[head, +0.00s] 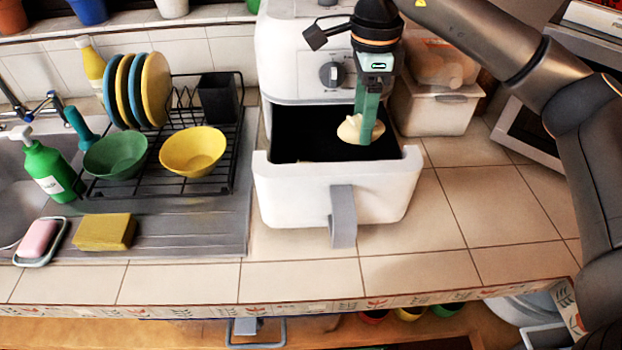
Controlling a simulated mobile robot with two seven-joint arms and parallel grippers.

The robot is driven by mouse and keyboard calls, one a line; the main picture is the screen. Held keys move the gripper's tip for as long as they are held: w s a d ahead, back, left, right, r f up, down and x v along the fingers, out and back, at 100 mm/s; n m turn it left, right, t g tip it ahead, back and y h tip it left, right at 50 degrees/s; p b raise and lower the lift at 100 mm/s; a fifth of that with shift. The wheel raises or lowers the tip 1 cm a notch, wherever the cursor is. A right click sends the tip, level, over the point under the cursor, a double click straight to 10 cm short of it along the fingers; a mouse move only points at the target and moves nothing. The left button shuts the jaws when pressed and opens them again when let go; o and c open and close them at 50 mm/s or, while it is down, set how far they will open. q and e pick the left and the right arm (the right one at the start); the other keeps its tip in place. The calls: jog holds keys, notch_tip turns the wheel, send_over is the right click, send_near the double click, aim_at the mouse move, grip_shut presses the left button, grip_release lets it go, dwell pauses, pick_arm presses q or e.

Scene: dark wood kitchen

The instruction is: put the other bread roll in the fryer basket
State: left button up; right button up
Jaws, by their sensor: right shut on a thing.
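The white air fryer (292,48) stands on the tiled counter with its basket (330,192) pulled out toward me. The basket's inside is black, and its grey handle (342,215) points to the front. My right gripper (363,135) reaches down from above over the right part of the basket opening. It is shut on a pale bread roll (348,130), which is partly hidden by the green fingers. I cannot tell whether the roll touches the basket floor. My left gripper is not in view.
A dish rack (238,150) with plates, a green bowl (115,155) and a yellow bowl (193,151) stands left of the fryer. A white container (435,108) and a microwave (530,135) are to the right. The counter right of the basket is clear.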

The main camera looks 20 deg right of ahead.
notch_tip(320, 180, down, 10)
jog(key=shift+f, duration=0.1)
dwell(0.4)
jog(key=shift+f, duration=0.15)
jog(key=o, duration=1.3)
notch_tip(320, 180, up, 12)
jog(key=shift+r, duration=0.2)
